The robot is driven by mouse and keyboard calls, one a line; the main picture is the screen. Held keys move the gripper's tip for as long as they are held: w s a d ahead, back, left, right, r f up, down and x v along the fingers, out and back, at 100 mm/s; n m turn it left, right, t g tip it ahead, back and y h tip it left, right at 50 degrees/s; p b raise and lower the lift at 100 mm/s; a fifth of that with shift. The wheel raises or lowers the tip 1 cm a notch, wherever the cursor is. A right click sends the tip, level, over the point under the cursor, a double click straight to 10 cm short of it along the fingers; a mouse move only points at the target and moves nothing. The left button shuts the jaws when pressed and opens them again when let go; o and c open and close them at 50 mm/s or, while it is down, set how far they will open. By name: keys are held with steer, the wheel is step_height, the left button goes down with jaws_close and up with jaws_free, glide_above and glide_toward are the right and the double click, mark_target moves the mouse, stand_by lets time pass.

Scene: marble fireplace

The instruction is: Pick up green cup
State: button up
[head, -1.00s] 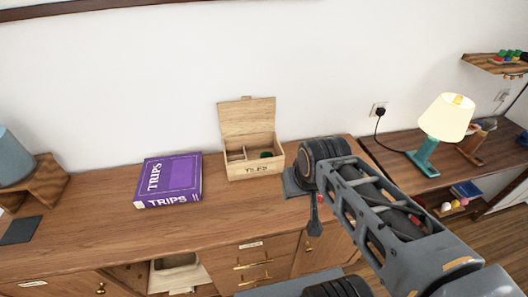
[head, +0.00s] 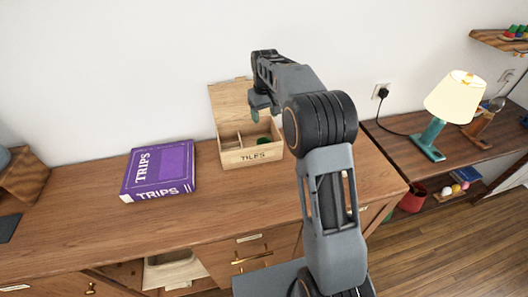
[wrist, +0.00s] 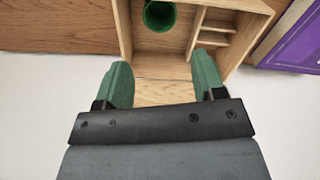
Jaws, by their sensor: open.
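The green cup (head: 263,141) sits inside an open wooden box (head: 252,155) marked TILES, partly hidden by its front wall. In the wrist view the cup (wrist: 159,15) is cut off by the top edge, its round opening showing, in the box's large compartment. My gripper (wrist: 160,70) is open and empty, its two green fingers spread over the box's raised lid side. The cup is beyond the fingertips, roughly in line with the gap between them. In the head view my gripper (head: 261,106) is above the back of the box, in front of its lid.
The box stands on a wooden cabinet top (head: 120,225). A purple TRIPS box (head: 158,170) lies to its left with clear wood between. A lit lamp (head: 445,110) stands on a lower shelf at right. Thin dividers (wrist: 212,30) make small compartments beside the cup. The white wall is close behind.

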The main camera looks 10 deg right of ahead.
mark_target(264, 142)
steer(key=f, duration=0.5)
steer(key=f+p, duration=0.1)
steer(key=f, duration=0.3)
steer(key=w+f, duration=0.1)
steer(key=f, duration=0.4)
steer(key=shift+f, duration=0.3)
steer(key=shift+c, duration=0.2)
steer(key=c, duration=0.5)
steer(key=shift+r, duration=0.15)
